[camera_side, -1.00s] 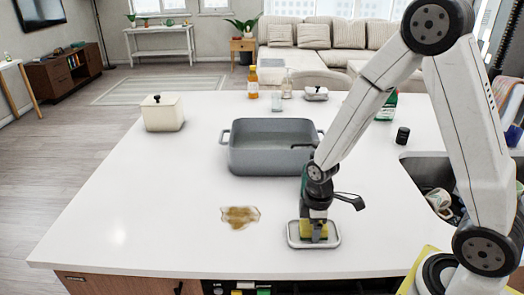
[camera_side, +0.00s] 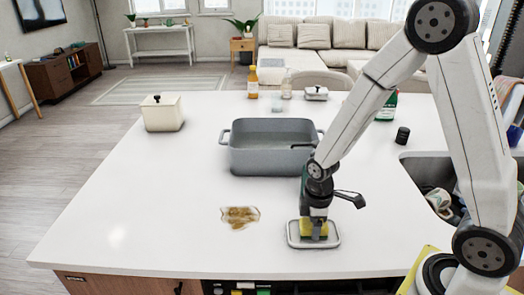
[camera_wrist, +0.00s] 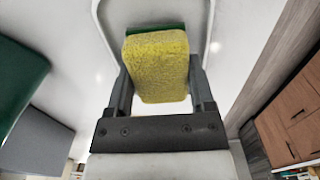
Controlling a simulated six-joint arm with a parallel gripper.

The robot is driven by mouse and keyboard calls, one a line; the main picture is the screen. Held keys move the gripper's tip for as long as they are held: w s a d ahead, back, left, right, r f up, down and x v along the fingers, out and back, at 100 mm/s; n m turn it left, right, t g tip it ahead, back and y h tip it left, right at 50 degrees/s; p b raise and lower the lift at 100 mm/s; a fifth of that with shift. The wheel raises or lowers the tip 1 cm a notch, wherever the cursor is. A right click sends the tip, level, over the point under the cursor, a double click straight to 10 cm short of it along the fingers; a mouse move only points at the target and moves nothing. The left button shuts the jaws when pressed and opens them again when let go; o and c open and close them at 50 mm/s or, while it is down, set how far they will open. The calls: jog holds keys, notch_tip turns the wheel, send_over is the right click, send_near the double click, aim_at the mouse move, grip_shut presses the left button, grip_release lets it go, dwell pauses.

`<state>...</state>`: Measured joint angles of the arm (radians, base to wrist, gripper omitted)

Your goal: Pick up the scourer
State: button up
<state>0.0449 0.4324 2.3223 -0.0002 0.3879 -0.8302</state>
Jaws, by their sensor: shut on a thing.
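The scourer (camera_wrist: 158,66) is a yellow sponge block with a green layer, seen up close in the wrist view. In the side view the scourer (camera_side: 316,230) shows as a small yellow patch at the pale tray (camera_side: 314,242). My gripper (camera_wrist: 160,85) has a finger on each side of the scourer and is shut on it. In the side view my gripper (camera_side: 314,222) points down over the tray. Whether the scourer touches the tray cannot be told.
A brown stain (camera_side: 240,217) lies on the white counter left of the tray. A grey basin (camera_side: 268,160) stands behind. The sink (camera_side: 428,175) is at right, and a cream canister (camera_side: 162,113) at back left. The left of the counter is clear.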

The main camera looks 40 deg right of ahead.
jog(key=shift+r, duration=4.7)
jog(key=shift+w, duration=0.15)
